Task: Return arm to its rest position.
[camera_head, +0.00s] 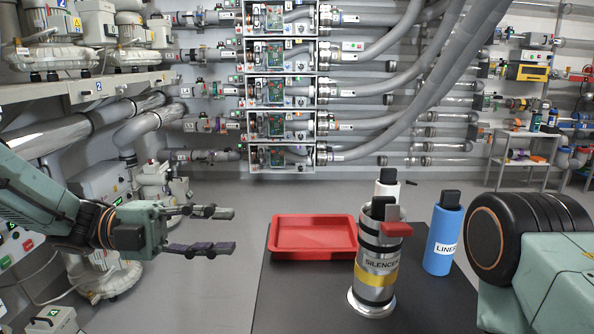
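My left gripper (230,230) reaches in from the left. Its two dark fingers are apart with nothing between them. It hangs over the floor, left of the dark table (287,300), and touches nothing. On the right a green and black part of my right arm shows, but its gripper is out of the picture.
On the table are a red tray (313,254), a metal cylinder labelled SILENCER (378,283) with a red top piece, a blue LINER cylinder (443,238) and a white one (388,188) behind. Pipes and wall boxes (281,89) fill the back. A trolley (526,162) stands back right.

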